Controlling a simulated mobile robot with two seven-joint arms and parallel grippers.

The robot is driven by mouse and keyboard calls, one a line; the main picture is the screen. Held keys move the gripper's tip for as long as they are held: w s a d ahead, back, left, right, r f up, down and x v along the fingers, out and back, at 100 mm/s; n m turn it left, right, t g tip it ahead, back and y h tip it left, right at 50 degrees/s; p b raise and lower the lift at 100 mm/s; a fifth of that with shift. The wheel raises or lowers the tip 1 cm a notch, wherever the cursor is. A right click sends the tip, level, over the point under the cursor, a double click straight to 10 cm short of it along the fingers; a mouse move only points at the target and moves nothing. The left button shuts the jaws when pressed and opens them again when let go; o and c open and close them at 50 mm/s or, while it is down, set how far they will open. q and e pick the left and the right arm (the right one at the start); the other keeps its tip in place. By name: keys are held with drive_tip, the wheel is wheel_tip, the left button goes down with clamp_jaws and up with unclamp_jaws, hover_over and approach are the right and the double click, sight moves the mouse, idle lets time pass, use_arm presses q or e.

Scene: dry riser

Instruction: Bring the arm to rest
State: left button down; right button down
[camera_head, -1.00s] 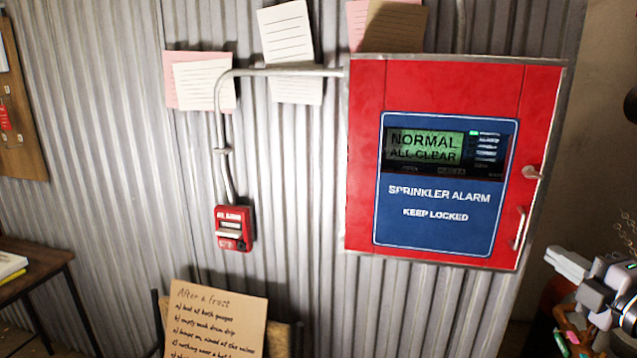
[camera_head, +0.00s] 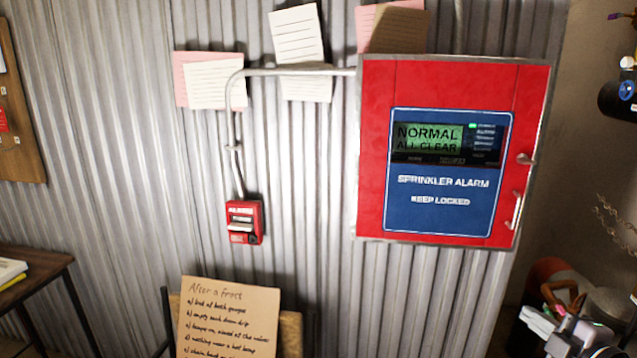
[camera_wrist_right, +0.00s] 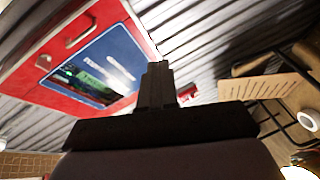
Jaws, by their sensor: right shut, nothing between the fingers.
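My right gripper (camera_head: 532,318) is at the lower right of the head view, below and to the right of the red sprinkler alarm cabinet (camera_head: 375,150). Its fingers are together, with nothing held. In the right wrist view the gripper (camera_wrist_right: 157,82) shows its closed fingers in front of the wall, with the cabinet (camera_wrist_right: 35,85) at the upper left. The cabinet door looks closed, and its display (camera_head: 428,139) reads "NORMAL ALL CLEAR". My left gripper is not in view.
A red alarm box (camera_head: 244,222) hangs on the corrugated wall (camera_head: 320,200). A handwritten card (camera_head: 230,315) stands at the bottom. A small table (camera_head: 35,268) is at left. Red and dark objects (camera_head: 548,272) crowd near the right gripper. A dark cylinder (camera_head: 622,98) is at the right edge.

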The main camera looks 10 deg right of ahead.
drive_tip(key=s+a+f+m+g, duration=0.2)
drive_tip(key=s+a+f+m, duration=0.25)
drive_tip(key=f, duration=0.45)
drive_tip(key=s+a+f+m+g, duration=0.2)
drive_tip(key=s+a+f+m, duration=0.15)
drive_tip(key=a+f, duration=0.4)
drive_tip(key=s+a+f+m+y, duration=0.1)
drive_tip(key=s+a+f, duration=0.1)
drive_tip(key=a+f, duration=0.2)
drive_tip(key=s+a+f+m+g+y, duration=0.1)
drive_tip(key=s+a+f+m+y, duration=0.1)
drive_tip(key=a, duration=0.9)
wheel_tip(320, 180, down, 2)
drive_tip(key=shift+s+f+m+g, duration=0.15)
drive_tip(key=shift+s+m+g, duration=0.15)
drive_tip(key=shift+s, duration=0.35)
